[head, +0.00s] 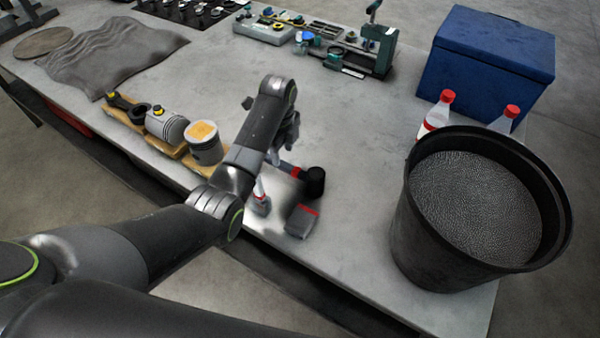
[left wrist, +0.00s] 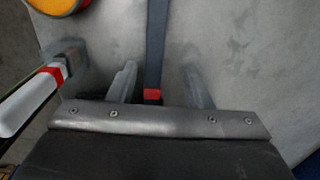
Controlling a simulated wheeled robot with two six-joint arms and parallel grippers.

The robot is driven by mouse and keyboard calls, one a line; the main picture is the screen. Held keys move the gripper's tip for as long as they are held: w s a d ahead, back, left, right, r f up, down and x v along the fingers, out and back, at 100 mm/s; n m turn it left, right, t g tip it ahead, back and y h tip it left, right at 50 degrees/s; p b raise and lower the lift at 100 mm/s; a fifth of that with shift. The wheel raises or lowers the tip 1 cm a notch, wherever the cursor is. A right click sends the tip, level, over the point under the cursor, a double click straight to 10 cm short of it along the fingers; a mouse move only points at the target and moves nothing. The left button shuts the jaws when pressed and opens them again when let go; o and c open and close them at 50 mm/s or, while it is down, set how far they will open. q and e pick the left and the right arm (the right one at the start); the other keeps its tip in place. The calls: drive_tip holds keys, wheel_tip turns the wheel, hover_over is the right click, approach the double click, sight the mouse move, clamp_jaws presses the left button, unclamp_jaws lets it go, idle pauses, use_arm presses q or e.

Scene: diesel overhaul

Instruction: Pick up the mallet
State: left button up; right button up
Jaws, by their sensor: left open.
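The mallet has a black cylindrical head (head: 315,182) and a handle with a red band, lying on the grey bench near its front edge. My left arm hides much of the handle in the head view. My left gripper (head: 274,157) is open and points down beside the head. In the left wrist view, a dark handle with a red band (left wrist: 156,45), seemingly the mallet's, runs between the two spread fingers of my left gripper (left wrist: 160,85). I see no grip on it. My right gripper is not in view.
A grey block with a red edge (head: 303,221) and a small grey tool (head: 261,199) lie close by. A wooden tray (head: 133,122) with piston parts is left. A large black bucket (head: 405,240), red-capped bottles (head: 437,112) and a blue box (head: 485,65) stand right. The bench centre is clear.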

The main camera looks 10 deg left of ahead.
sight(285, 166)
use_arm(q)
drive_tip(key=shift+f, duration=0.3)
drive_tip(key=f, duration=0.1)
drive_tip(key=f+p, duration=0.1)
drive_tip(key=f, duration=0.1)
drive_tip(key=shift+s+a+f+p, duration=0.2)
drive_tip(key=shift+s+a+p, duration=0.1)
drive_tip(key=shift+p, duration=0.05)
drive_tip(key=shift+f, duration=0.7)
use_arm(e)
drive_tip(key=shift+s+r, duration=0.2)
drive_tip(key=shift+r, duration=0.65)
use_arm(q)
drive_tip(key=shift+c, duration=0.3)
clamp_jaws()
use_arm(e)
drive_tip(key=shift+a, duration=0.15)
use_arm(q)
drive_tip(key=shift+r, duration=0.1)
